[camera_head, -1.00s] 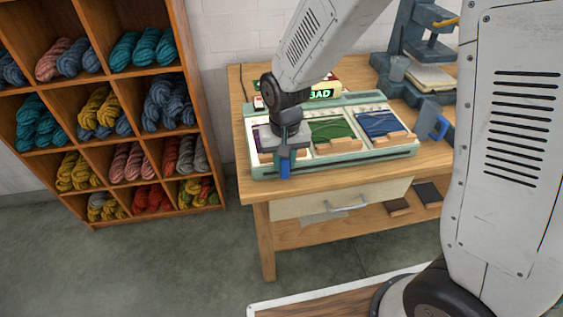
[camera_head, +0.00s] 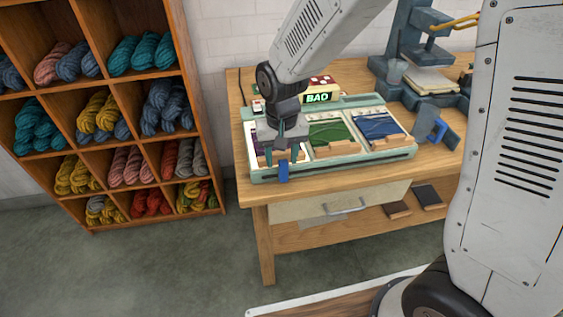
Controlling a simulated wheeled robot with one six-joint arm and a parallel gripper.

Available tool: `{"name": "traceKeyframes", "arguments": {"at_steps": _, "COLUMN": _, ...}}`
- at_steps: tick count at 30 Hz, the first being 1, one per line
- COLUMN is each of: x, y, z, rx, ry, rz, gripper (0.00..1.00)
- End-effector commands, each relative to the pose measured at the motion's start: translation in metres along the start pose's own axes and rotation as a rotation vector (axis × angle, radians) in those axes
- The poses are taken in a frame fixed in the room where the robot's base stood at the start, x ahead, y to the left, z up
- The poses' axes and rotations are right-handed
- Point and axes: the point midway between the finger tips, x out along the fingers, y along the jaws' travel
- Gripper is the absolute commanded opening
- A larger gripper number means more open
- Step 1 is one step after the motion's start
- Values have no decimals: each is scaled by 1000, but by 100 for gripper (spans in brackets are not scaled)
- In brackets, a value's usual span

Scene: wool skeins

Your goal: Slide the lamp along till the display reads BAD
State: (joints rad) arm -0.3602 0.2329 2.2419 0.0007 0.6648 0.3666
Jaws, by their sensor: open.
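The display (camera_head: 317,97) at the back of the tray unit reads BAD in green letters. A blue upright tab (camera_head: 283,172), which may be part of the lamp, stands at the front edge of the pale green tray unit (camera_head: 345,170), by its left compartment. My gripper (camera_head: 284,157) is over this left compartment, just behind and above the blue tab. Its fingers are apart with nothing visibly held. The gripper and wrist hide much of the left compartment, and I cannot make out the rest of the lamp.
The middle compartment holds green yarn (camera_head: 330,131), the right one blue yarn (camera_head: 377,124). Each has a wooden block in front. A grey-blue stand (camera_head: 425,60) and a blue-handled item (camera_head: 438,130) are to the right. A shelf of skeins (camera_head: 187,200) stands left of the table (camera_head: 258,215).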

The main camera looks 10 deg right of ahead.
Motion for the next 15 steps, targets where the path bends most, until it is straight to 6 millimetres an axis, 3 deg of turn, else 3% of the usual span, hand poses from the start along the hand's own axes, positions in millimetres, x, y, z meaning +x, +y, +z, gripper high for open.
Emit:
{"name": "traceKeyframes", "arguments": {"at_steps": 7, "x": -40, "y": -1, "z": -1, "rx": -1, "ry": 3, "rz": -2, "gripper": 45}}
{"name": "traceKeyframes", "arguments": {"at_steps": 15, "x": -50, "y": -2, "z": 0, "rx": -2, "ry": 0, "rz": 0, "gripper": 45}}
